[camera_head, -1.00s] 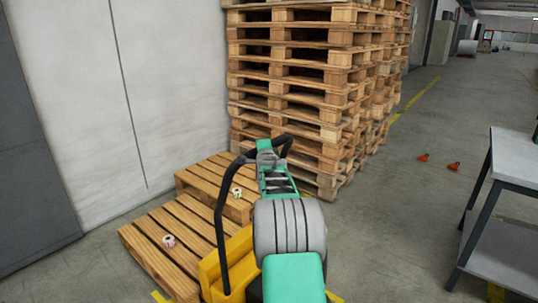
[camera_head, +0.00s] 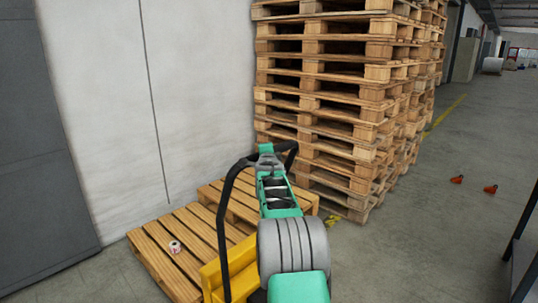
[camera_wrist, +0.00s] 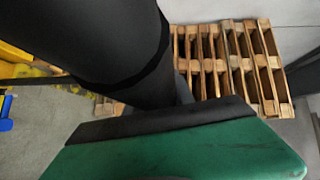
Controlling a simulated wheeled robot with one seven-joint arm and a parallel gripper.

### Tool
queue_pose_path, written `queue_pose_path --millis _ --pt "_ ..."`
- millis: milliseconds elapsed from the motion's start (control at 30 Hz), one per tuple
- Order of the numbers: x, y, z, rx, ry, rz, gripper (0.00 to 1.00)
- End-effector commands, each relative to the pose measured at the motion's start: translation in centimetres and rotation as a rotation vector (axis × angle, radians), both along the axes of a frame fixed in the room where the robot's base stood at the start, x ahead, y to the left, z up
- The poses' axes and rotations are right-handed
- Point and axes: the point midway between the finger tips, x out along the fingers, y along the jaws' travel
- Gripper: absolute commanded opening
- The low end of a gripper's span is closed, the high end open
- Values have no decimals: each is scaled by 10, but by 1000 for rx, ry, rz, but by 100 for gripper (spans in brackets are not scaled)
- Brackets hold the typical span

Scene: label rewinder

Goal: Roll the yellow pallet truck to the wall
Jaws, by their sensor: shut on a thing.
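The yellow pallet truck (camera_head: 232,268) shows low in the middle of the head view, partly hidden by my green and grey arm. Its black looped handle (camera_head: 222,225) rises and bends over to the right at the top. My gripper (camera_head: 268,162) is shut on the top bar of this handle. In the wrist view, the thick black handle (camera_wrist: 110,45) runs close in front of the lens, and yellow parts of the truck show at the left edge. The pale wall (camera_head: 95,120) stands behind, at the left. The truck's forks are hidden.
Low wooden pallets (camera_head: 150,252) lie between the truck and the wall, with a small roll (camera_head: 174,247) on one. A tall pallet stack (camera_head: 340,110) stands just beyond my gripper. Orange objects (camera_head: 457,179) lie on open floor at right. A table edge (camera_head: 525,250) shows at far right.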

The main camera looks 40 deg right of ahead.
Motion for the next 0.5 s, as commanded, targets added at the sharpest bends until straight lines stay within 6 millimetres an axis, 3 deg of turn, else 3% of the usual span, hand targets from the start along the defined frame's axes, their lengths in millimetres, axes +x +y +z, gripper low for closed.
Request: queue_pose_path --millis 33,333,367,500 --pt "-1 -2 15 -13 -20 -5 0" --pt "0 0 16 -14 -22 -4 0" --pt "0 0 16 -14 -22 -4 31" --pt "0 -1 14 -12 -19 -4 42"
